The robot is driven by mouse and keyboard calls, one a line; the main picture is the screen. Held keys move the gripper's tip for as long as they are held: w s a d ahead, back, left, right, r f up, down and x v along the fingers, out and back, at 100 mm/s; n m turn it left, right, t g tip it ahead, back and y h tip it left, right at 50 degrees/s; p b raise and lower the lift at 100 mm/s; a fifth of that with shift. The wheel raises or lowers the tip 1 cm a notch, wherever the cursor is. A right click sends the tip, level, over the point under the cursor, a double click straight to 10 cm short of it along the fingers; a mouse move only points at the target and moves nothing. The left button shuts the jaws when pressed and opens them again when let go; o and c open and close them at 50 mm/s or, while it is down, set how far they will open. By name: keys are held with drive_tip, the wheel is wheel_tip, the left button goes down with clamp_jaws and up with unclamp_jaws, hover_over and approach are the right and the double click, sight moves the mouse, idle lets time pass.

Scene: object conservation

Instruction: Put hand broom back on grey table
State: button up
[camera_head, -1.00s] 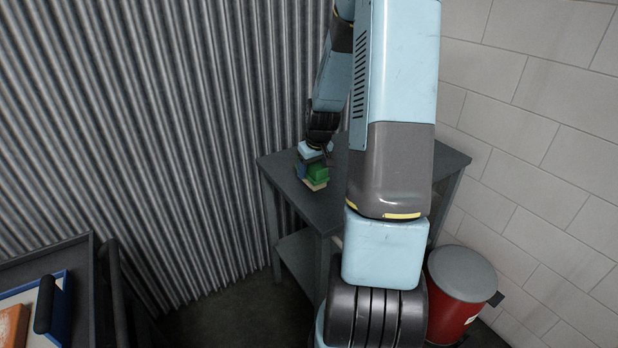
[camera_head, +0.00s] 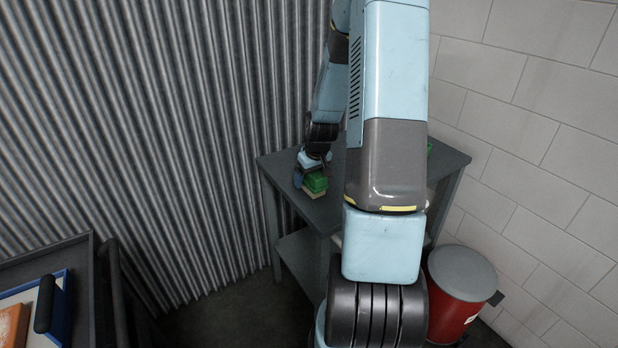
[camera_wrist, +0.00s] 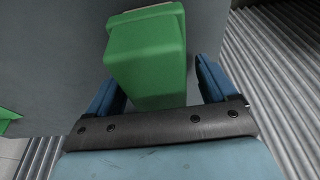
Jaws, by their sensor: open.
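A green block-like thing with a pale underside, apparently the hand broom (camera_head: 316,183), is at the left front part of the grey table (camera_head: 335,212). In the wrist view the green body (camera_wrist: 146,60) lies between the two blue fingers of my gripper (camera_wrist: 158,72). The fingers stand apart, one on each side, with a gap visible at the right finger. My gripper (camera_head: 307,178) points down at the tabletop in the head view. The wrist view shows grey tabletop around the green body. Whether its underside fully rests on the table is hard to tell.
Another green thing (camera_head: 430,148) shows at the table's right, mostly hidden by my arm. A corrugated wall (camera_head: 150,150) stands close on the left, a block wall (camera_head: 540,150) on the right. A red bin (camera_head: 462,290) stands beside the table. A tray (camera_head: 45,290) is at lower left.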

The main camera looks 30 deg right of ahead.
drive_tip(key=shift+r, duration=0.1)
drive_tip(key=v, duration=1)
drive_tip(key=shift+v, duration=0.95)
drive_tip(key=shift+a+r, duration=0.25)
drive_tip(key=s+a+r+t, duration=0.2)
drive_tip(key=s+a+r, duration=1.6)
drive_tip(key=s+r, duration=0.2)
drive_tip(key=s, duration=0.2)
drive_tip(key=shift+s+a+t, duration=0.15)
drive_tip(key=shift+s+t, duration=0.15)
drive_tip(key=shift+s, duration=0.05)
drive_tip(key=shift+r, duration=0.1)
